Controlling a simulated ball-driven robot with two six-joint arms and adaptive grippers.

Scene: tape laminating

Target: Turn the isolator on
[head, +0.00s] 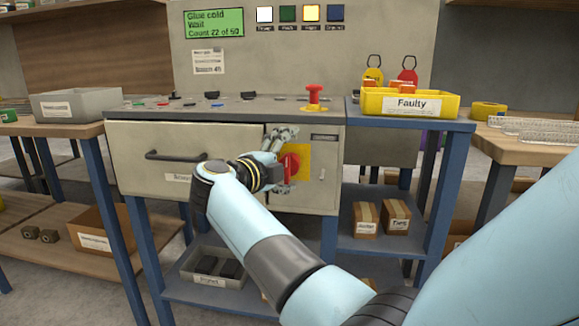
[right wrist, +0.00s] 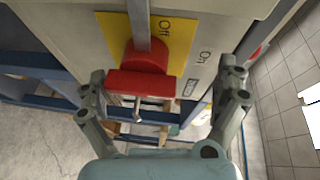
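The isolator is a red rotary handle (head: 291,166) on a yellow plate (head: 303,152) at the right of the cabinet front. In the right wrist view the red handle (right wrist: 141,84) stands out from the yellow plate (right wrist: 178,45), which is marked "Off" and "On". I cannot tell which mark it points to. My right gripper (head: 282,142) is beside the handle and partly overlaps the plate. In the right wrist view my right gripper (right wrist: 166,80) is open, its fingers apart on either side of the handle, with visible gaps. My left gripper is not in view.
A red emergency button (head: 314,97) stands on the cabinet top, above the isolator. A drawer handle (head: 177,155) projects to the left. A yellow "Faulty" bin (head: 409,106) sits on the right-hand shelf (head: 381,119). A grey bin (head: 82,103) stands at left.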

